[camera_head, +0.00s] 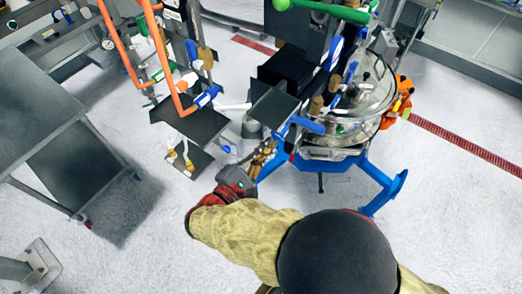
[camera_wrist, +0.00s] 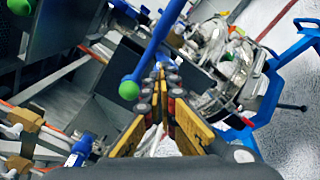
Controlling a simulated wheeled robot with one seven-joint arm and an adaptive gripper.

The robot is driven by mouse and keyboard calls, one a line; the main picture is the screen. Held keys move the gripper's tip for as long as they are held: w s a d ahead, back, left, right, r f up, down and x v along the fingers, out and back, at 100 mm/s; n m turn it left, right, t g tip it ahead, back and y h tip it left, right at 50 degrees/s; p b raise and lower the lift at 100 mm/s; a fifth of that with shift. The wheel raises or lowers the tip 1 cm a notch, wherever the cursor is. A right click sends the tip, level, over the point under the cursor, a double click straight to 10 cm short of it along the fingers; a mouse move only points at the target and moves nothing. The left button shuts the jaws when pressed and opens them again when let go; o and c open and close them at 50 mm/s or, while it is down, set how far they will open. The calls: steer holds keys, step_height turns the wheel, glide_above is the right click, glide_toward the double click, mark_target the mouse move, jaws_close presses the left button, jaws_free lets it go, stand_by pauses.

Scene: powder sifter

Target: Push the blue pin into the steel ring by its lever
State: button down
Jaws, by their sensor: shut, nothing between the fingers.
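My gripper (camera_head: 264,152) is shut and empty beside the blue stand of the sifter. In the wrist view its yellow fingers, with dark pads, meet at the tips (camera_wrist: 160,72). A blue rod with a green ball end (camera_wrist: 130,89) crosses the wrist view just left of the fingertips; I cannot tell whether they touch. A short blue bar (camera_head: 308,125) shows right of my gripper in the head view; I cannot tell whether it is the pin or its lever. I cannot make out the steel ring clearly in either view.
The round steel sifter vessel (camera_head: 362,92) stands on blue legs (camera_head: 385,187). Dark plates and orange pipes (camera_head: 118,45) crowd the left of my gripper. A grey metal table (camera_head: 45,120) stands at the far left.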

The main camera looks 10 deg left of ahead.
steer(key=shift+x, duration=1.1)
steer(key=shift+w+d, duration=0.3)
steer(key=shift+w, duration=0.4)
steer(key=shift+s+f, duration=0.1)
steer(key=shift+s, duration=0.05)
steer(key=v, duration=1)
steer(key=shift+b, duration=0.3)
stand_by(0.3)
